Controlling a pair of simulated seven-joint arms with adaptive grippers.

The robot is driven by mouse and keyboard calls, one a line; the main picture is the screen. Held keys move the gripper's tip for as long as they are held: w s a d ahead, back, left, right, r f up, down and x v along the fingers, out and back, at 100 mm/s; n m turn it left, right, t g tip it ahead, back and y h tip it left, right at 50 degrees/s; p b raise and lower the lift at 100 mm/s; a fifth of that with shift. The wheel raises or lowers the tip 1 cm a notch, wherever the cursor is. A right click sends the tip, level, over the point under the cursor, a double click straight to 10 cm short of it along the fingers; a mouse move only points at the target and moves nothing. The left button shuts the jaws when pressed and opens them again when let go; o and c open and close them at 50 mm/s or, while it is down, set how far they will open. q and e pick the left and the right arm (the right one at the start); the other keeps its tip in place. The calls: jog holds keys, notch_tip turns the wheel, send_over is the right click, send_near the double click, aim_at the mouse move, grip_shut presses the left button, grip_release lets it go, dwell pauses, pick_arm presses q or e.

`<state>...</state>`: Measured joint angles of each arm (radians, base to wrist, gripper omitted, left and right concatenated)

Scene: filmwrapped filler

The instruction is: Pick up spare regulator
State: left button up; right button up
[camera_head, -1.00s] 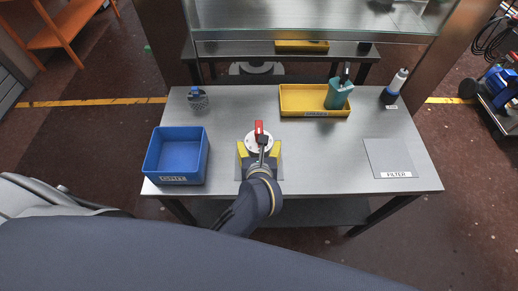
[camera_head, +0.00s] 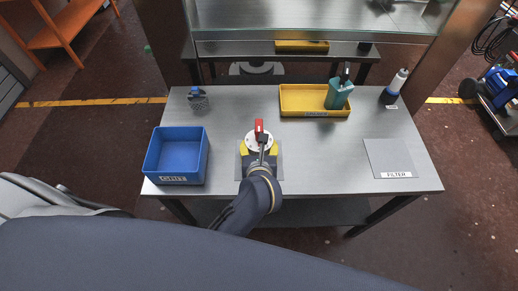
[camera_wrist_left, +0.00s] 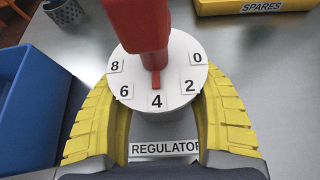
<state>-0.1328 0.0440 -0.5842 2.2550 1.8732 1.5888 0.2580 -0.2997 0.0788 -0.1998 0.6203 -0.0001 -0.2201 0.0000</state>
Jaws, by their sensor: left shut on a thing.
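A regulator (camera_head: 251,141) with a round white dial face and a red lever stands upright near the front middle of the table. In the left wrist view its dial (camera_wrist_left: 183,53) carries the numbers 0, 2, 4, 6 and 8, and the red pointer is at 4. My left gripper (camera_head: 259,150) is shut on the regulator, its yellow fingers on either side just below the dial. The regulator's lower part is mostly hidden by the dial and gripper. A REGULATOR label (camera_wrist_left: 164,149) lies between the fingers on the near side. My right gripper is not in view.
A blue GRIT bin (camera_head: 175,179) stands at left. A yellow SPARES tray (camera_head: 299,91) holds a teal item (camera_head: 338,95) at the back. The table's centre right is clear.

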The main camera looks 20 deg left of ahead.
aim_at(257, 134)
pick_arm(q)
jog(key=shift+r, duration=0.2)
notch_tip(257, 134, up, 10)
jog(key=shift+f, duration=0.15)
dwell(0.4)
jog(key=shift+a+f, duration=0.1)
dwell(0.4)
jog(key=shift+a+f, duration=0.2)
jog(key=shift+f, duration=0.4)
jog(key=shift+t, duration=0.3)
jog(key=f, duration=0.6)
jog(key=shift+s+d+f, duration=0.15)
jog(key=shift+d+f, duration=0.05)
jog(key=shift+f, duration=0.2)
jog(key=shift+d, duration=0.15)
jog(key=shift+f, duration=0.65)
